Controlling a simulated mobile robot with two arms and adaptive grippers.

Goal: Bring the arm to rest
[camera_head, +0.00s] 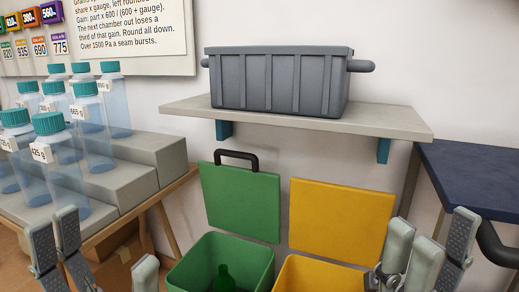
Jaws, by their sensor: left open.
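My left gripper (104,246) is at the bottom left, in front of the grey steps. Its fingers are spread apart and nothing is between them. My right gripper (436,236) is at the bottom right, in front of the yellow bin's right side. Its fingers stand upright with a gap between them, and I see nothing held. The palms and most of both arms are out of frame.
Bottles with teal caps (47,124) stand on grey steps (134,185). A grey crate (283,82) sits on a wall shelf (390,122). A dark-topped table (475,178) is right.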

